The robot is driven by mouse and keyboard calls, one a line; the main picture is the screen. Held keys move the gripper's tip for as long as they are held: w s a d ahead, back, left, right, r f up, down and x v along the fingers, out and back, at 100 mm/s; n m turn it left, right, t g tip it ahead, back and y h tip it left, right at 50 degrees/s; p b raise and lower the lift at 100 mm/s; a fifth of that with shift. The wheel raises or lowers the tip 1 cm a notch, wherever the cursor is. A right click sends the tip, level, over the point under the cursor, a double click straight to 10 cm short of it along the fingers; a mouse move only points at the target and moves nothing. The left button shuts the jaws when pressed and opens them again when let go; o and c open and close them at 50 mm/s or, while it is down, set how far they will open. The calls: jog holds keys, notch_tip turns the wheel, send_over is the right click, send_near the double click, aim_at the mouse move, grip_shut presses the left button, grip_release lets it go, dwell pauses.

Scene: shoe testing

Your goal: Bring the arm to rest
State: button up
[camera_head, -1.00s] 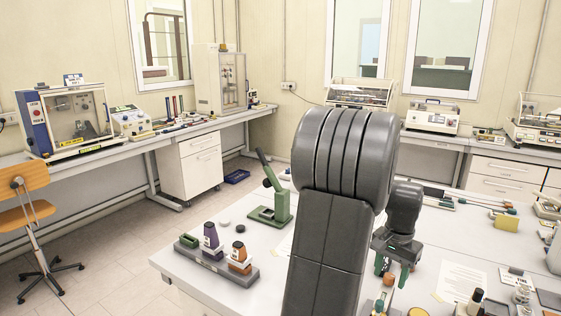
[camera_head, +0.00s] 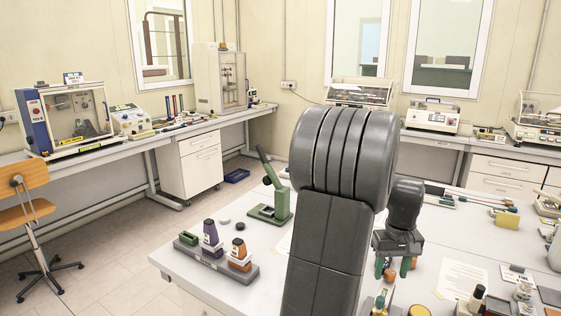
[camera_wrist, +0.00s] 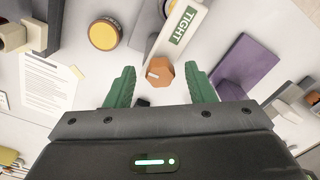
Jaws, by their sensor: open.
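My gripper (camera_head: 393,268) hangs over the white table (camera_head: 170,258) on the right of the head view, with its green fingers pointing down. In the wrist view the two green fingers (camera_wrist: 161,88) stand apart, with nothing held between them. An orange octagonal piece (camera_wrist: 160,72) lies below, seen in the gap between the fingertips, and it looks apart from them. My dark arm hides the middle of the table in the head view.
A grey rack (camera_head: 215,266) with a purple bottle (camera_head: 211,238) and an orange bottle (camera_head: 239,258) stands at the table's left. A green press (camera_head: 272,205) stands behind it. The wrist view shows a yellow-topped round jar (camera_wrist: 104,34), a "TIGHT" block (camera_wrist: 182,24) and a purple block (camera_wrist: 246,66).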

jog(key=n, duration=0.4)
jog(key=shift+n+b, duration=0.4)
